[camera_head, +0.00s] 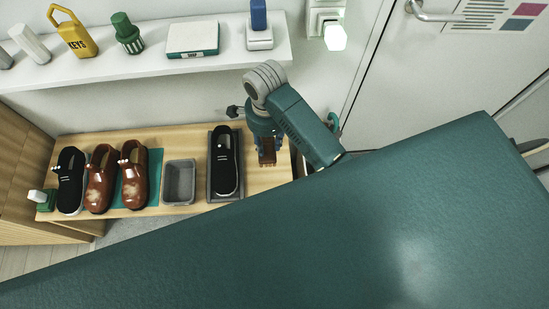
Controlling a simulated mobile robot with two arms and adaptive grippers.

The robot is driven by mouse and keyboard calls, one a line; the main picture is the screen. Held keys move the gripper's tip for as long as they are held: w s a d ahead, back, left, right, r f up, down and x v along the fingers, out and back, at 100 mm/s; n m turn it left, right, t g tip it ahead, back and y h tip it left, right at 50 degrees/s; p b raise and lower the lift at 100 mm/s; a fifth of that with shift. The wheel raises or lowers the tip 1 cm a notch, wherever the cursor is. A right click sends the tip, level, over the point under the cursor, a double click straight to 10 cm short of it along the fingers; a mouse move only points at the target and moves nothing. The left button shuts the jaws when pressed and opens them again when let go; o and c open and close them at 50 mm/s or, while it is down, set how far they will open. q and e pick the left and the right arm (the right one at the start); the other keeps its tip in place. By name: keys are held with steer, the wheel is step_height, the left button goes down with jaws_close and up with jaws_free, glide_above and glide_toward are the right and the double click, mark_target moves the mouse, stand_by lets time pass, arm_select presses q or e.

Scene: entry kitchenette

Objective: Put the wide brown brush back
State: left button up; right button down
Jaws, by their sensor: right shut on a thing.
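The wide brown brush (267,157) is held in my right gripper (266,143), pointing down over the right end of the wooden bench (262,183). The gripper is shut on it. I cannot tell whether the brush's lower end touches the bench. It is just right of a dark tray (213,198) holding a black shoe (225,165). My left gripper is not in view.
On the bench, left of the tray, are a grey bin (180,182), two brown shoes on a teal mat (116,199), another black shoe (70,180) and a green-and-white item (43,199). A white wall shelf (140,67) with several objects hangs above. A door is at right.

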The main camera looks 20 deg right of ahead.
mark_target(268, 155)
step_height(268, 155, down, 8)
steer(key=shift+r+b, duration=0.1)
steer(key=shift+b, duration=0.35)
step_height(268, 155, down, 8)
steer(key=shift+f+b, duration=0.25)
steer(key=shift+b, duration=0.5)
steer(key=shift+f, duration=0.3)
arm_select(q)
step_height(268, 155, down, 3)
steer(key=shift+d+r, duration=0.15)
arm_select(e)
steer(key=shift+f, duration=0.1)
